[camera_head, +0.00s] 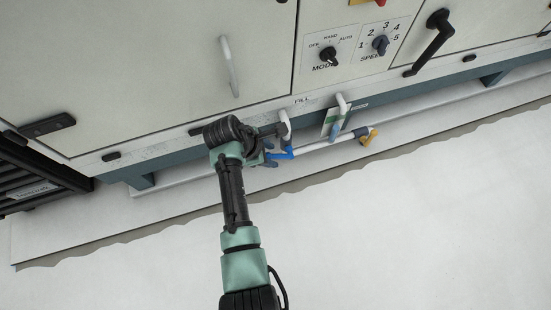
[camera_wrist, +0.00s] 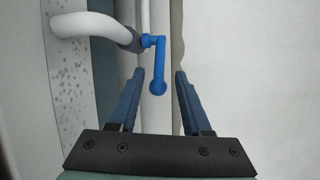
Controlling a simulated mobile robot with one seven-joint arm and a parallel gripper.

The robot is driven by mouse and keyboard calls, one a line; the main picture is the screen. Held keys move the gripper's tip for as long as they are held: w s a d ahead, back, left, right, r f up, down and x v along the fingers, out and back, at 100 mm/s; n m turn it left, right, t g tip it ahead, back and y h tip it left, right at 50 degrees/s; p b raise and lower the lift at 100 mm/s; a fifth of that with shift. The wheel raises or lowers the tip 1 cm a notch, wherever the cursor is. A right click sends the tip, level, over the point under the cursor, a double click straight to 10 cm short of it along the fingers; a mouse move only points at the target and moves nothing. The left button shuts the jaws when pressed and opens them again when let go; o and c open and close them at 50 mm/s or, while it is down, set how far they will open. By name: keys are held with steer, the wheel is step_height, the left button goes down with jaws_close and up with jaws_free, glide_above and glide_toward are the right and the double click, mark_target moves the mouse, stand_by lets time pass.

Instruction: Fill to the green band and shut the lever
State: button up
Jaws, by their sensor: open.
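The blue lever (camera_head: 283,154) sits on a white pipe below the FILL label in the head view. In the wrist view the blue lever (camera_wrist: 158,66) hangs from its valve, and its rounded end shows between my fingers. My gripper (camera_wrist: 161,76) is open, with one finger on each side of the lever and a visible gap to both. In the head view my gripper (camera_head: 269,156) is beside the lever, partly hidden by my wrist. A small white plate with a green band (camera_head: 333,117) stands right of it, behind a tube; I cannot read the level.
A curved white pipe (camera_wrist: 88,26) comes out of the panel close to my left finger. MODE (camera_head: 328,56) and SPEED (camera_head: 380,45) knobs are above. The floor in front is clear.

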mark_target(273, 156)
steer(key=shift+b+x, duration=1.05)
steer(key=shift+x, duration=1)
steer(key=shift+w, duration=0.1)
jaws_close()
